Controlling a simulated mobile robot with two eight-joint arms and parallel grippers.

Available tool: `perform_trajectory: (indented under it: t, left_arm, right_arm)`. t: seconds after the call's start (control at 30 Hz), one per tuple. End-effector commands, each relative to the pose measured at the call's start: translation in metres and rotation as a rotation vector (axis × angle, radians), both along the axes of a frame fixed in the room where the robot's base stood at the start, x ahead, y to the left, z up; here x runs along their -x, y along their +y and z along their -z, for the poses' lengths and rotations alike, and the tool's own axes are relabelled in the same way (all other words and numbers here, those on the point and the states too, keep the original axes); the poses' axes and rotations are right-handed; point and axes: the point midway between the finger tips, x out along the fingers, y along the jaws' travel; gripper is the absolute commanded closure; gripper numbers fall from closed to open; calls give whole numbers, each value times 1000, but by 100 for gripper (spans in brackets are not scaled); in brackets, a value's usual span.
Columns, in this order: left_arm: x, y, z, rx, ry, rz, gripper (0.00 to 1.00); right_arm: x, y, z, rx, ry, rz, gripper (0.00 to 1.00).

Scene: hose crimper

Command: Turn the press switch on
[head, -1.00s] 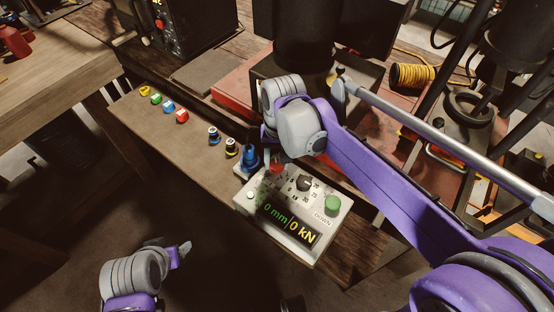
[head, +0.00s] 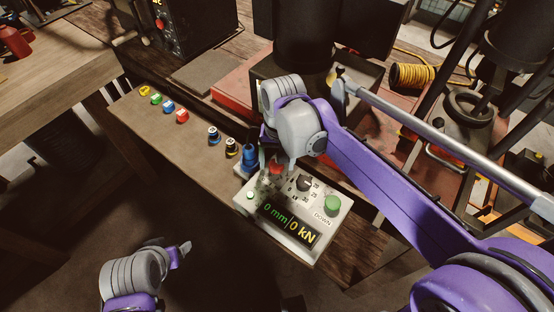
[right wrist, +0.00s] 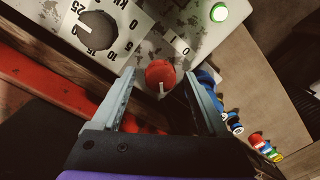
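The grey control box (head: 296,248) sits on the wooden bench, its display reading "0 mm|0 kN". Its red knob with a white mark (right wrist: 160,74) lies between the fingertips of my right gripper (right wrist: 160,88) in the right wrist view, with gaps on both sides. In the head view the red knob (head: 277,169) is partly hidden by this gripper (head: 273,160). My right gripper is open over the knob. My left gripper (head: 184,249) is low at the left, away from the box; its finger opening is not clear.
The box also has a black dial (head: 304,183), a green DOWN button (head: 332,205) and a small pale green button (head: 250,195). A blue fitting (head: 249,158) stands close behind. Several coloured rings and fittings line the bench (head: 190,150).

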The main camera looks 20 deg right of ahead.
Motion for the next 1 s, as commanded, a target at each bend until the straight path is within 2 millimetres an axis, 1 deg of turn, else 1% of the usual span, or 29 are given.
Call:
perform_trajectory:
  t: [0.17, 0.27, 0.37, 0.6, 0.7, 0.83, 1.0]
  left_arm:
    - [0, 0, 0, 0, 0, 0, 27]
    - [0, 0, -1, 0, -1, 0, 27]
    - [-1, 0, -3, 0, -2, 0, 27]
    - [-2, 0, -7, 0, -5, 0, 27]
    - [-3, 0, -9, 0, -5, 0, 27]
    - [-3, 0, -10, 0, -6, 0, 27]
    - [-3, 0, -10, 0, -6, 0, 27]
  right_arm:
    - [0, 0, -1, 0, 0, -1, 23]
    - [0, 0, -8, 0, 0, 0, 23]
    - [0, -1, -24, 0, 0, 0, 23]
    - [1, -4, -74, 0, -1, 0, 23]
    - [1, -4, -90, 0, 0, 0, 23]
    - [1, -5, -103, 0, 0, 0, 23]
    - [2, -5, -108, 0, 0, 0, 23]
